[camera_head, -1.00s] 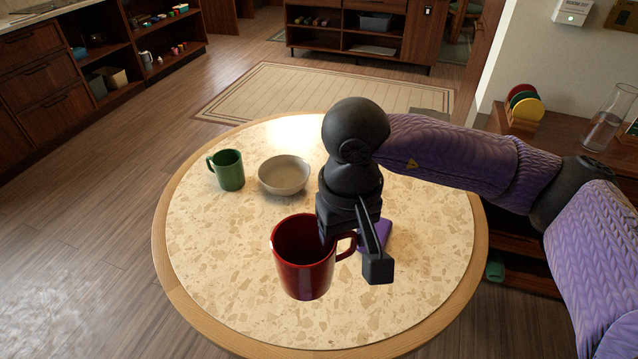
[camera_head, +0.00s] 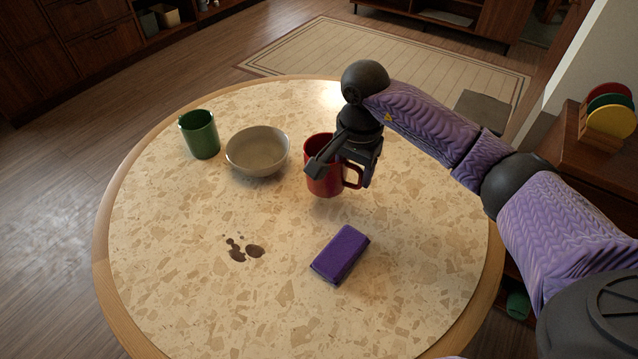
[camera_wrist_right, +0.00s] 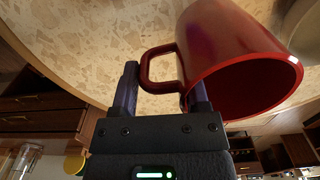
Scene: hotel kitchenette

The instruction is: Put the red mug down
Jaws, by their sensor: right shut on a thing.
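The red mug (camera_head: 322,185) looks upright on the right side of the bowl, over the far middle of the round table. Its handle points right. My right gripper (camera_head: 342,174) comes down over it and is shut on it at the handle side. In the right wrist view, the red mug (camera_wrist_right: 225,50) fills the upper right, with its handle by the fingers of my right gripper (camera_wrist_right: 163,80). Its base is partly unclear, so I cannot tell whether it touches the table. My left gripper is not in view.
The round table (camera_head: 420,255) also holds a green mug (camera_head: 200,136), a beige bowl (camera_head: 257,150), a purple sponge (camera_head: 341,254) and a dark spill (camera_head: 243,250). The near and right tabletop is mostly clear. A rack of coloured discs (camera_head: 608,115) stands at right.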

